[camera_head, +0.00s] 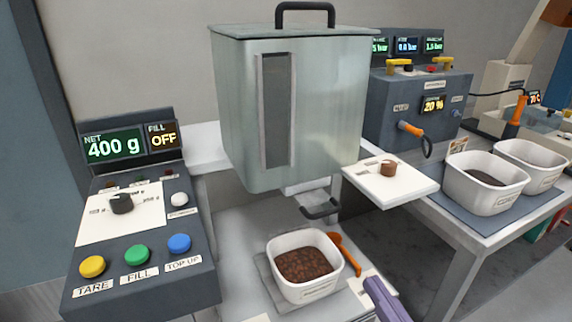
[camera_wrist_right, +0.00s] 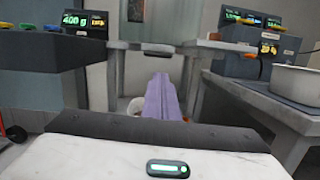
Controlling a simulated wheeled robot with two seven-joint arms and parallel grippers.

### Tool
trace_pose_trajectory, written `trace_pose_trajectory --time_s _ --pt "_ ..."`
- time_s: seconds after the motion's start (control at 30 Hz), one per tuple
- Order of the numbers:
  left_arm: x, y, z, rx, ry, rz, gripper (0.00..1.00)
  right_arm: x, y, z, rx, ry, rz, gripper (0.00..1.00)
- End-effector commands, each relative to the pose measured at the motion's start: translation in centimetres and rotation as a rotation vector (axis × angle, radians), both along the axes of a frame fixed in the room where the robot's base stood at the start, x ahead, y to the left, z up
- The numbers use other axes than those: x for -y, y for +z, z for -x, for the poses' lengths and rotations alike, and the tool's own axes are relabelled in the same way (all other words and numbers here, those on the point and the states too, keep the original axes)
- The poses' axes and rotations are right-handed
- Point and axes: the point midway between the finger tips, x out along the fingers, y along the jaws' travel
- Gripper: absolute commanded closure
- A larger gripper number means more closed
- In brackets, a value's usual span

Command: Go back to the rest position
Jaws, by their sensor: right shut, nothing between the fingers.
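My right gripper (camera_head: 372,284) shows as purple fingers at the bottom edge of the head view, right of the white tub. In the right wrist view its purple fingers (camera_wrist_right: 160,80) are pressed together, shut with nothing between them. A white tub (camera_head: 322,292) of brown granules stands on the low platform below the hopper (camera_head: 225,120). An orange scoop (camera_head: 345,254) lies beside the tub. My left gripper is not in the head view.
A control panel (camera_head: 140,225) at left reads 400 g and fill OFF, with yellow, green and blue buttons. A side table (camera_head: 480,232) at right bears white tubs (camera_head: 487,200) and a grey console (camera_head: 375,105). A small white shelf (camera_head: 405,190) juts out right of the hopper.

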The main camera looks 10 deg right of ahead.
Motion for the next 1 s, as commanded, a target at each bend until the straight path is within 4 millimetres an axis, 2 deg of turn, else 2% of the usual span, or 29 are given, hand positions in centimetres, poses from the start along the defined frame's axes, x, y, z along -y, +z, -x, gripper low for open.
trace_pose_trajectory --time_s 0.07,0.17,0.3,0.4,0.47,0.6,0.73,0.8,0.9,0.93,1.0 --pt "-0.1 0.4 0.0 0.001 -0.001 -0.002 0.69 0.7 -1.1 -0.3 -0.07 -0.023 -0.106 1.0" --pt "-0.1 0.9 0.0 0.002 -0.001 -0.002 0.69 2.2 -4.1 -0.7 -0.225 -0.082 -0.371 1.0" --pt "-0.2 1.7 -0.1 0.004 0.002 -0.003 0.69 3.8 -10.2 0.0 -0.484 -0.22 -0.906 1.0" --pt "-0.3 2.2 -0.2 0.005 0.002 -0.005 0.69 3.9 -14.7 1.5 -0.634 -0.344 -1.317 1.0" --pt "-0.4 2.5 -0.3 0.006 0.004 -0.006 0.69 3.5 -17.2 2.7 -0.707 -0.429 -1.569 1.0" --pt "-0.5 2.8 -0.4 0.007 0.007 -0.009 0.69 1.4 -21.9 6.0 -0.811 -0.639 -2.145 1.0" --pt "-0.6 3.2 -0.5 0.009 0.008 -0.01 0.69 -1.0 -24.4 8.4 -0.828 -0.814 -2.574 1.0" --pt "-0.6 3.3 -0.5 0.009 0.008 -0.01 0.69 -2.0 -25.1 9.3 -0.817 -0.885 -2.736 1.0" --pt "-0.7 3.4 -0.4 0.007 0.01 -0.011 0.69 -3.0 -25.6 10.0 -0.803 -0.948 -2.879 1.0" --pt "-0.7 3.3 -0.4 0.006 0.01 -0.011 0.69 -3.2 -25.7 10.1 0.789 0.947 2.869 1.0" --pt "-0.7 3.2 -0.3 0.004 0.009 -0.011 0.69 -3.3 -25.8 10.2 0.77 0.941 2.843 1.0"
